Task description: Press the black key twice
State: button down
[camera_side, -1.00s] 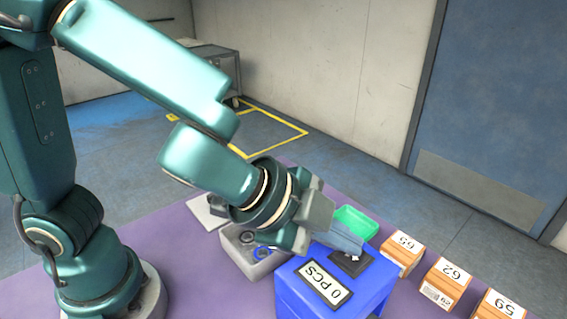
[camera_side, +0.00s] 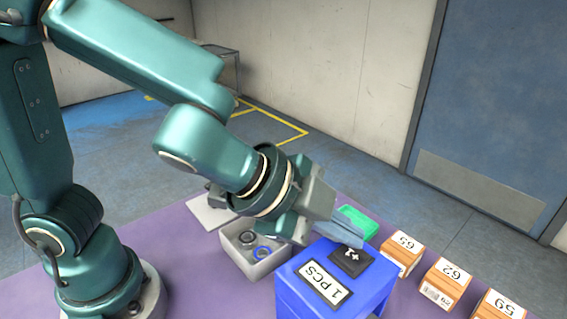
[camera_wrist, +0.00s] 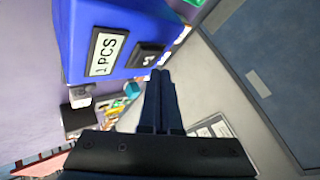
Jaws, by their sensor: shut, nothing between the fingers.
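The black key (camera_side: 350,262), marked "+1", is on top of the blue box (camera_side: 332,299). The box's display (camera_side: 322,284) reads "1 PCS". My gripper (camera_side: 356,240) is shut and empty, its fingertips just above the far edge of the key; a small gap seems to show between them and the key. In the wrist view, the shut fingers (camera_wrist: 160,75) point up the picture beside the black key (camera_wrist: 150,56), and the display (camera_wrist: 105,53) also reads "1 PCS".
A grey bin (camera_side: 255,258) with rings stands left of the blue box. A green tray (camera_side: 358,219) is behind it. Orange boxes labelled 65 (camera_side: 401,253), 62 (camera_side: 446,284) and 59 (camera_side: 497,306) stand in a row to the right on the purple table (camera_side: 190,270).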

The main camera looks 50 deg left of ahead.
aim_at(343, 255)
jog(key=shift+r, duration=0.1)
jog(key=shift+r, duration=2.45)
dwell(0.8)
notch_tip(343, 255, up, 4)
jog(key=shift+f, duration=0.1)
jog(key=shift+f, duration=0.15)
jog(key=shift+f, duration=4.3)
jog(key=shift+f, duration=0.4)
